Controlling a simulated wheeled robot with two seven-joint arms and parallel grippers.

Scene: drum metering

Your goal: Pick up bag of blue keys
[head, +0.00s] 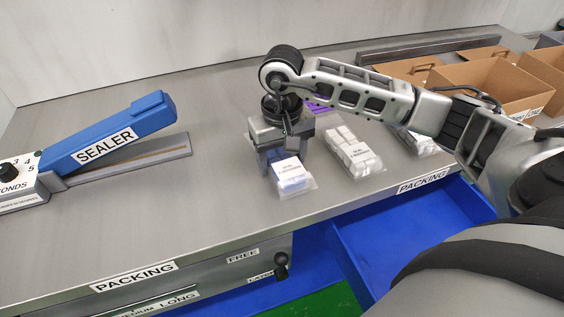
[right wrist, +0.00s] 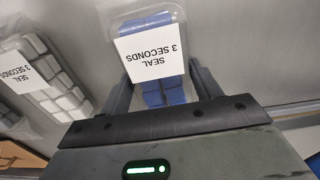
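The bag of blue keys (head: 291,182) is a clear bag with a white "SEAL 3 SECONDS" label, lying on the packing table near its front edge. My right gripper (head: 282,167) points down right over it, hiding its far part. In the right wrist view the labelled bag (right wrist: 165,93) lies between the two fingers of the right gripper (right wrist: 163,92), one finger on each side. The fingers stand wide apart and do not visibly squeeze the keys. My left gripper is in neither view.
A bag of white keys (head: 354,152) lies just right; another bag (head: 420,144) lies farther right. Something purple (head: 318,107) shows behind my arm. A blue sealer (head: 110,140) stands left. Cardboard boxes (head: 490,78) stand back right. A blue drawer (head: 410,232) is open below the edge.

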